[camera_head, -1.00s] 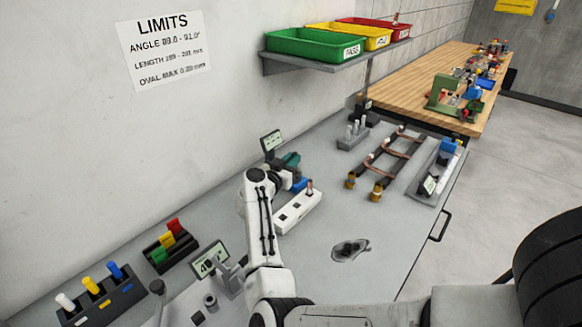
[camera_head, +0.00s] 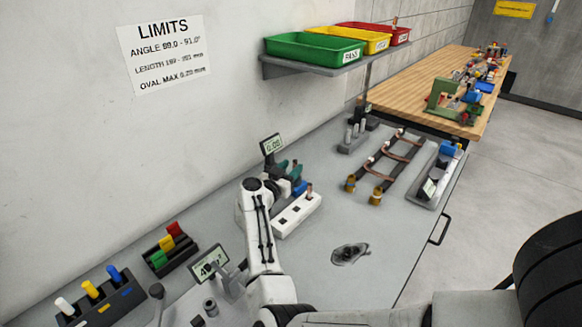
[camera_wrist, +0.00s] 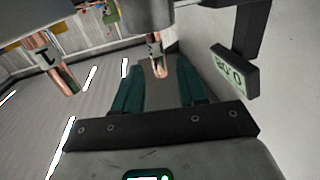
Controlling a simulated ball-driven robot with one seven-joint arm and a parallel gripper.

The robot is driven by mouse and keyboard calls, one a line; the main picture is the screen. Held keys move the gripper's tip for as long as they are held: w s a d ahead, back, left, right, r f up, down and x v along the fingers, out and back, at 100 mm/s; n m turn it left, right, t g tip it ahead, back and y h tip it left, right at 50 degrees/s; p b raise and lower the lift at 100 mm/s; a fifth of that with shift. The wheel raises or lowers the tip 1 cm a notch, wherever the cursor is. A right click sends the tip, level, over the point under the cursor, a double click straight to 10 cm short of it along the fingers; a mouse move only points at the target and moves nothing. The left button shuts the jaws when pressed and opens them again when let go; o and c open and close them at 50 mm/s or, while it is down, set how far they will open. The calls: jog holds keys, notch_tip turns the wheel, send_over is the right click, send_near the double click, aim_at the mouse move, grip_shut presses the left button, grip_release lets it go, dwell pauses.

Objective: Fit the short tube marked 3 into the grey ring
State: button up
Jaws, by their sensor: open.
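My gripper (camera_head: 290,168) is beside the small gauge display, and its teal fingers (camera_wrist: 160,75) are spread in the wrist view. A short copper tube (camera_wrist: 156,58) with a pale marked band lies between the open fingertips, one end at a grey cylindrical part (camera_wrist: 148,12), which looks like the grey ring. The tube seems to sit in or against it; how deep I cannot tell, and its number is not readable. Another copper tube (camera_wrist: 62,75), marked 1, stands apart at the left; it also shows upright in the white rack (camera_head: 297,216) in the head view. The ring is hidden there.
The gauge display (camera_wrist: 236,72) stands close to my fingers on a dark post. A blue part (camera_head: 299,187) is by the rack. A copper tube frame (camera_head: 390,162) lies farther right.

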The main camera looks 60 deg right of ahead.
jog(key=a+p, duration=0.4)
jog(key=a, duration=0.2)
jog(key=shift+w+a, duration=0.15)
jog(key=shift+a, duration=0.2)
